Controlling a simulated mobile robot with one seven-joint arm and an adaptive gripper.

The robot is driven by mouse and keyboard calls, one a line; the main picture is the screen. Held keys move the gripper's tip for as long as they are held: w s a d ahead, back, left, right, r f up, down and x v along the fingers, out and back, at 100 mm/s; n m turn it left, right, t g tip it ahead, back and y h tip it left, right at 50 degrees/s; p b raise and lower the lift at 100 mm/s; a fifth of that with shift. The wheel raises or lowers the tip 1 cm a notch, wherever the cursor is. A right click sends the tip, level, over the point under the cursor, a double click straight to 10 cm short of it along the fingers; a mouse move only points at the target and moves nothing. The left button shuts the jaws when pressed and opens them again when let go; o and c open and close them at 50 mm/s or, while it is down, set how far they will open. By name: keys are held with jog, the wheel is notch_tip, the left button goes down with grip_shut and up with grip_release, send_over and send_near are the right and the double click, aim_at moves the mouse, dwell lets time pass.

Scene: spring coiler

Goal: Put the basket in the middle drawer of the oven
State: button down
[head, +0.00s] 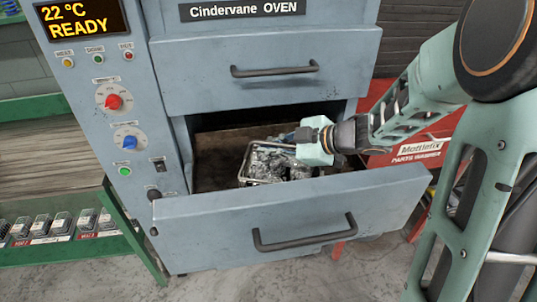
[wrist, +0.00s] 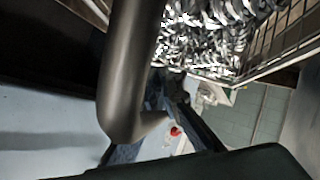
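The oven (head: 275,28) is a grey-blue cabinet. The drawer (head: 290,213) below its closed upper drawer stands pulled out. The wire basket (head: 243,166), filled with shiny metal coils, is inside or just over this open drawer; whether it rests on the floor is unclear. My gripper (head: 290,138) reaches in from the right at the basket's upper edge. Its fingertips are too small and partly hidden there. In the wrist view the basket (wrist: 262,65) is at the upper right, and a thick dark bent bar (wrist: 128,85) is close to the camera. Whether the fingers are closed is not visible.
The closed upper drawer (head: 265,75) sits just above the open one. The control panel (head: 115,110) is at the left, its display reading 22 °C READY. A green rack (head: 70,250) stands left. A red parts washer (head: 410,148) is behind my arm on the right.

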aim_at(290, 168)
jog(key=shift+f, duration=0.7)
jog(key=shift+f, duration=0.15)
jog(key=c, duration=2.1)
grip_release()
jog(key=shift+s+d+r, duration=0.1)
jog(key=shift+d+r, duration=0.2)
jog(key=p+v, duration=0.1)
jog(key=v, duration=0.5)
jog(key=shift+s+d+r, duration=0.15)
jog(key=shift+s+d, duration=0.15)
